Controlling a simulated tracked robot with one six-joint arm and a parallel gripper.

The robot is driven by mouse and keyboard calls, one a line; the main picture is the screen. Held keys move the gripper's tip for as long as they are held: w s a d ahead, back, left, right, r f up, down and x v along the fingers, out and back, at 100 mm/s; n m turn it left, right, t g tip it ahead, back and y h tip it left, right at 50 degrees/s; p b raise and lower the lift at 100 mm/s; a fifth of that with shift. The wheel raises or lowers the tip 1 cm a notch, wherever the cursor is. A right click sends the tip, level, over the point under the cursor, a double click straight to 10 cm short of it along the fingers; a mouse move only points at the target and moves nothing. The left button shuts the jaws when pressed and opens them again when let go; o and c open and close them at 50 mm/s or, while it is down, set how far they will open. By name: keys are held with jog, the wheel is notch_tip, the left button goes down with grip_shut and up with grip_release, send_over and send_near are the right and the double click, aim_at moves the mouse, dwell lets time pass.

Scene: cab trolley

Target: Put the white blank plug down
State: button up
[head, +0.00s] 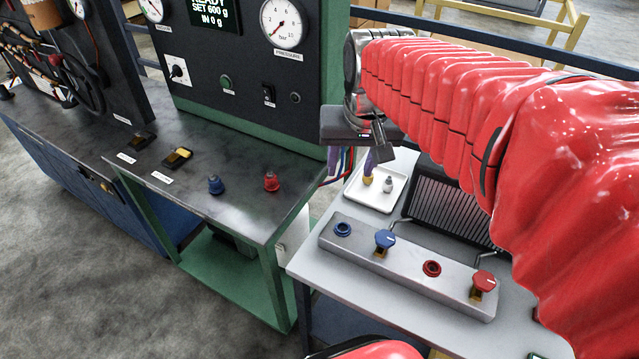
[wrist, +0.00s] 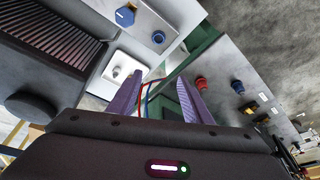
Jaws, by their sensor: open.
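The white blank plug (head: 388,185) appears as a small pale piece standing upright in the white tray (head: 371,200). In the wrist view a small pale piece (wrist: 116,72) also shows in the tray (wrist: 133,68), left of the left finger. My gripper (head: 370,165) is at the tray, just left of the plug in the head view.
A grey block (head: 405,264) in front of the tray carries blue and red fittings. A dark ribbed rack (head: 448,207) stands right of the tray. Blue (head: 215,185) and red (head: 271,181) plugs stand on the dark bench at left. Coloured hoses (head: 340,163) hang between bench and trolley.

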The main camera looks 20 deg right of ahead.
jog(key=s+a+f+n+t, duration=0.1)
jog(key=s+a, duration=0.2)
jog(key=s, duration=0.2)
jog(key=s+a+f+n+t, duration=0.1)
jog(key=s+a+n, duration=0.1)
jog(key=s, duration=0.4)
jog(key=shift+a+n+y, duration=0.3)
jog(key=shift+a, duration=0.6)
